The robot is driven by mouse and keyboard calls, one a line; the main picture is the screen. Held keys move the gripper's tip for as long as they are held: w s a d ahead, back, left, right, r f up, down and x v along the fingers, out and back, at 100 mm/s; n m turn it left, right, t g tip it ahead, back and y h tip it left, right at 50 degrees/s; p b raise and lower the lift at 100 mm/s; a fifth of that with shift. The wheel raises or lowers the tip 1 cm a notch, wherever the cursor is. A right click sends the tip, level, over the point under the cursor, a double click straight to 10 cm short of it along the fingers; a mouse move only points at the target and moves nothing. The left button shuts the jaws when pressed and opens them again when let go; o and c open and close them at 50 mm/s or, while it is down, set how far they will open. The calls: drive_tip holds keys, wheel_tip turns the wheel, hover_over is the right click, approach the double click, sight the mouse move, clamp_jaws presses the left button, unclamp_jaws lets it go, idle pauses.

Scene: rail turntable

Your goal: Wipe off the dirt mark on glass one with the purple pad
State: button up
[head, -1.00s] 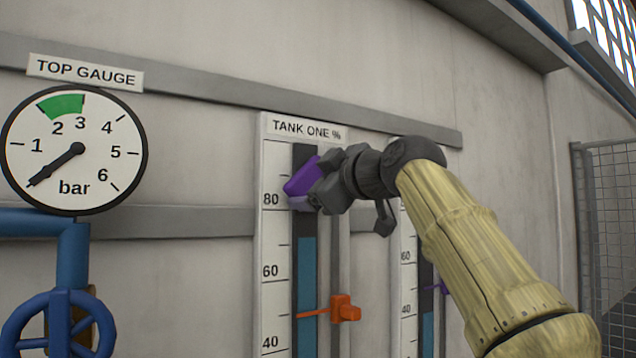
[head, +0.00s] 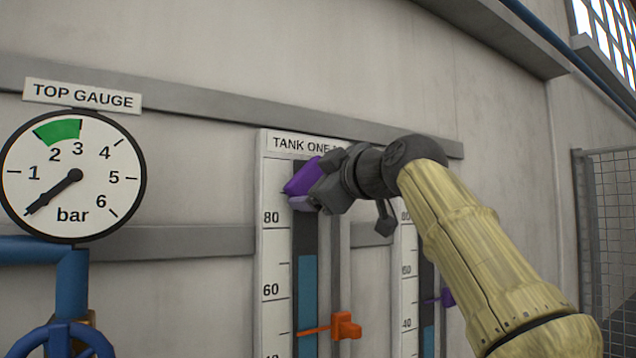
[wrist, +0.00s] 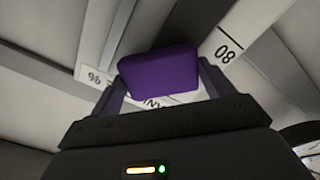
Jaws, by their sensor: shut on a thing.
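My gripper (head: 322,190) is shut on the purple pad (head: 302,177). The pad is at the upper part of glass one (head: 307,270), above its 80 mark and just below the "TANK ONE" sign (head: 297,144). In the wrist view the pad (wrist: 158,72) sits between both fingers and hides the glass behind it. I cannot tell whether the pad touches the glass. The glass shows blue liquid below a dark upper part. No dirt mark can be made out; the pad and gripper cover part of the glass top.
An orange pointer (head: 344,327) sticks out beside glass one lower down. A second scale (head: 407,270) with a purple pointer (head: 444,298) stands to the right, partly behind my arm. The round top gauge (head: 73,176) and blue pipe (head: 72,280) are at left.

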sight(315, 165)
wheel_tip(315, 165, up, 3)
drive_tip(key=p, duration=0.3)
drive_tip(key=shift+r, duration=0.1)
drive_tip(key=shift+s+d+f+b, duration=0.2)
drive_tip(key=shift+d+b, duration=0.05)
drive_tip(key=shift+b, duration=0.2)
drive_tip(key=b+v, duration=0.1)
drive_tip(key=v, duration=0.1)
drive_tip(key=shift+s+d+r, duration=0.1)
drive_tip(key=shift+s, duration=0.25)
drive_tip(key=shift+b+v, duration=0.45)
drive_tip(key=shift+v, duration=0.35)
drive_tip(key=shift+s+d+r, duration=0.1)
drive_tip(key=shift+s+d, duration=0.2)
drive_tip(key=shift+s, duration=0.1)
drive_tip(key=shift+w, duration=0.1)
